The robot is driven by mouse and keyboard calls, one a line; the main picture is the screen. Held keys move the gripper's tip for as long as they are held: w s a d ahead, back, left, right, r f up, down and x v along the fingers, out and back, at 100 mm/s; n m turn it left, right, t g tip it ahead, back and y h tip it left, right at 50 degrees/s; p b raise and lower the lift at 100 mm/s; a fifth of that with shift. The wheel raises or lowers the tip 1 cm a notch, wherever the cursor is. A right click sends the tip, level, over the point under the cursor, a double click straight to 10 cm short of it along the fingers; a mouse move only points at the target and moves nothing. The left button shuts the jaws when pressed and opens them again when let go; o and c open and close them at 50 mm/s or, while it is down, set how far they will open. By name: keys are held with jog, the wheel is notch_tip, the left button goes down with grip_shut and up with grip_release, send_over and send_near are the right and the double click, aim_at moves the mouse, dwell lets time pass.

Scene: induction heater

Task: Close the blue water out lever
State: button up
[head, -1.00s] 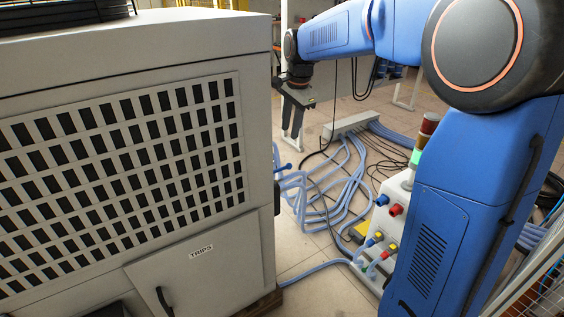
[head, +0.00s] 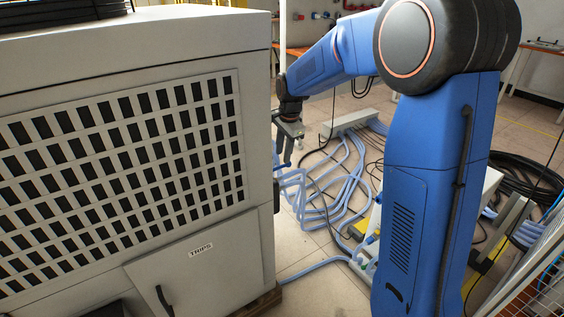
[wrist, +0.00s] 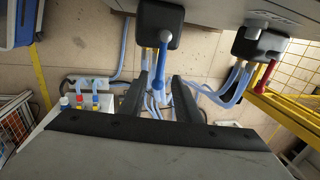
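The blue water out lever (wrist: 160,68) hangs from a dark valve block (wrist: 158,24) at the top of the wrist view. Its rounded end points toward my gripper (wrist: 159,84). My gripper is open, with one dark finger on each side of the lever's end. I cannot tell whether either finger touches it. In the head view my gripper (head: 287,146) is beside the right edge of the grey cabinet (head: 262,150). The lever is mostly hidden there by the gripper and cabinet.
A red lever (wrist: 268,76) hangs from a second dark block (wrist: 259,43) to the right. Pale blue hoses (head: 330,185) spread across the floor below. A yellow mesh fence (wrist: 292,97) stands at the right of the wrist view.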

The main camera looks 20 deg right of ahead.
aim_at(281, 166)
jog(key=shift+w+a+f, duration=0.1)
jog(key=shift+w+f, duration=0.15)
jog(key=shift+f, duration=0.95)
jog(key=shift+w+a+f, duration=0.1)
jog(key=shift+w+f, duration=0.1)
jog(key=shift+f, duration=1)
jog(key=shift+c, duration=0.6)
grip_shut()
